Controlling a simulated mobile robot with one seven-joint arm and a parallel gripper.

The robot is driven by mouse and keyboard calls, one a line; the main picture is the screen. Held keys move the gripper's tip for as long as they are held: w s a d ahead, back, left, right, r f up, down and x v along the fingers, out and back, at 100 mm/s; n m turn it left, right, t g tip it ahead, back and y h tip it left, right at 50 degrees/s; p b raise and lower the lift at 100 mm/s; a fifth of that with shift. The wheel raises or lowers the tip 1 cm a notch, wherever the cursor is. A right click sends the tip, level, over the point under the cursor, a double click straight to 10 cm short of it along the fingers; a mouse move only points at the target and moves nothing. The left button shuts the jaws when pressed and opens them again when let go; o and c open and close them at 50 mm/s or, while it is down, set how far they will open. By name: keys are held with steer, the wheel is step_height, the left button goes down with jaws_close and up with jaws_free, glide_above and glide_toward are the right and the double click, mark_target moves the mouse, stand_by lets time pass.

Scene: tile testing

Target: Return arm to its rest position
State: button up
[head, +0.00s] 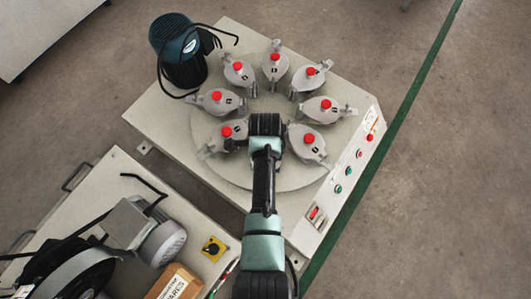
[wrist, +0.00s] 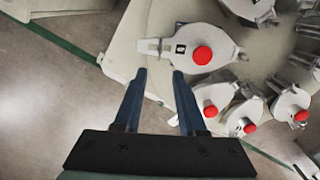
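My arm (head: 264,200) reaches up from the bottom of the head view, over the round turntable (head: 285,178). In the wrist view my gripper (wrist: 159,72) has its two dark fingers apart, with nothing between them. A grey clamp pot with a red knob (wrist: 202,55) lies just beyond and right of the fingertips in that view, apart from them as far as I can tell. In the head view my wrist hides the middle front of the turntable, and the fingers cannot be made out clearly.
Several red-knobbed pots ring the turntable, including one at the right (head: 307,143). A dark motor (head: 180,52) stands at the machine's back left corner. A button panel (head: 358,155) runs along its right edge. A second bench (head: 110,170) with a cardboard box (head: 176,284) is at lower left.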

steer(key=shift+r, duration=1.05)
steer(key=w+r+n+t, duration=0.5)
steer(key=w+r+t, duration=0.2)
steer(key=w+r, duration=0.9)
steer(key=w+r+n+t, duration=0.2)
steer(key=r+n+t, duration=0.15)
steer(key=r, duration=0.95)
steer(key=w+r+n+t, duration=0.2)
steer(key=r+t, duration=0.2)
steer(key=r, duration=0.9)
steer(key=s+r+n+t, duration=0.2)
steer(key=s+r+t, duration=0.1)
steer(key=r, duration=0.6)
steer(key=s+r+n+t, duration=0.2)
steer(key=s+r+t, duration=0.1)
steer(key=r, duration=0.6)
steer(key=s+r+n+t+p, duration=0.2)
steer(key=s+r+n+t, duration=0.4)
steer(key=s+r, duration=1.15)
step_height(320, 180, up, 18)
steer(key=w+m+p, duration=0.1)
steer(key=w+p, duration=0.1)
steer(key=p, duration=1.5)
steer(key=shift+w+a+t, duration=0.2)
steer(key=shift+a+t, duration=0.05)
steer(key=shift+t, duration=0.2)
